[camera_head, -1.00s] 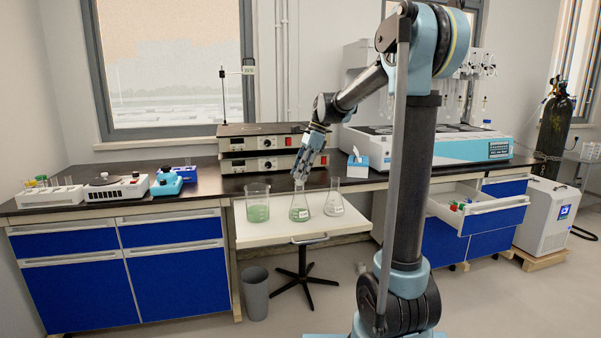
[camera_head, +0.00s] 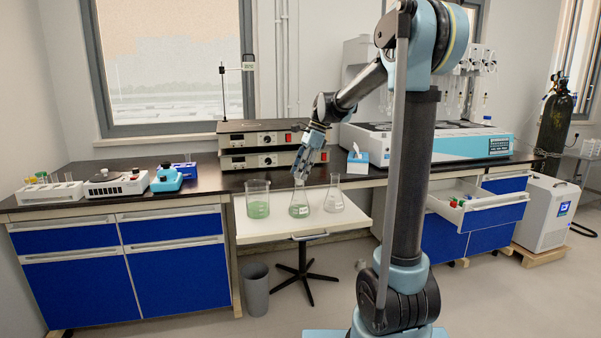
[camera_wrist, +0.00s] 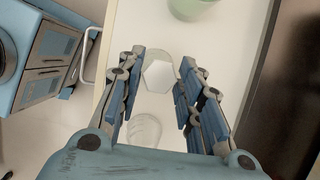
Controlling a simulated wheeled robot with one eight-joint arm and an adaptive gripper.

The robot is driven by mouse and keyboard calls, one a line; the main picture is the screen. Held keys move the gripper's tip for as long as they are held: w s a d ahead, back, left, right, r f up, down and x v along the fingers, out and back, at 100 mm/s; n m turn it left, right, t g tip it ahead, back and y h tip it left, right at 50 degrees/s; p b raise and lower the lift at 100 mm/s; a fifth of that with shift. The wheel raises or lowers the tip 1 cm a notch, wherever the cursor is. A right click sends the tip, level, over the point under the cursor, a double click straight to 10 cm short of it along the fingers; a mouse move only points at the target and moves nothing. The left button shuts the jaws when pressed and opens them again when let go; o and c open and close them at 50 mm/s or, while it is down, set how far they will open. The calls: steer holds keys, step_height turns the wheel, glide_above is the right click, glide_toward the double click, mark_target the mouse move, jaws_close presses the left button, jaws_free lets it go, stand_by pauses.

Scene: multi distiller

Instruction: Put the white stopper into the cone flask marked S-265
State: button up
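The white stopper (camera_wrist: 158,76) shows in the wrist view as a pale hexagonal top between my fingers. It appears to sit at the mouth of the cone flask with green liquid (camera_head: 299,211), though how deep I cannot tell. That flask stands in the middle of the white pull-out board, and its label is too small to read. My gripper (camera_wrist: 163,58) is open around the stopper, a finger on each side. In the head view my gripper (camera_head: 301,177) is right above the flask's neck. A second, clear cone flask (camera_head: 334,204) stands to the right; it also shows in the wrist view (camera_wrist: 145,128).
A beaker with green liquid (camera_head: 257,209) stands close on the left; it also shows in the wrist view (camera_wrist: 192,8). The white board (camera_head: 282,234) has free room in front. Stacked instruments (camera_head: 252,147) stand behind. An open drawer (camera_head: 478,207) juts out at right.

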steer(key=shift+o, duration=0.6)
steer(key=shift+r, duration=0.1)
steer(key=v, duration=1.1)
steer(key=shift+r, duration=0.35)
steer(key=shift+w+d, duration=0.1)
steer(key=shift+d, duration=0.05)
